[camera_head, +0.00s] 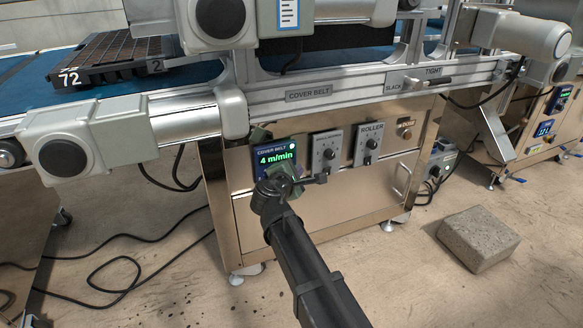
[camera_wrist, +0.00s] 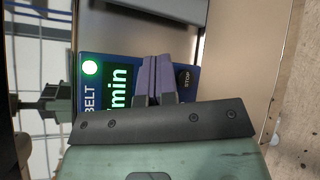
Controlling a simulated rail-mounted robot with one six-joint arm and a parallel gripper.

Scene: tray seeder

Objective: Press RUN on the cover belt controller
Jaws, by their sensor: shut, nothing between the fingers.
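The cover belt controller (camera_head: 262,149) is a small blue panel on the front of the steel cabinet. Its display reads "4 m/min" in green and a green lamp is lit at its upper right. My gripper (camera_head: 279,178) is in front of its lower part and hides the buttons there in the head view. In the wrist view the controller (camera_wrist: 83,90) appears turned on its side. My gripper (camera_wrist: 156,62) is shut and empty, its fingers over the panel between the display and the black STOP button (camera_wrist: 184,78). The RUN button is not visible. I cannot tell whether the fingertips touch the panel.
Two dial boxes, one (camera_head: 326,152) unlabelled to my eye and one marked ROLLER (camera_head: 372,143), sit right of the controller. The conveyor's rail (camera_head: 350,89) runs above. A concrete block (camera_head: 477,238) lies on the floor at right. Black cables (camera_head: 120,262) lie at left.

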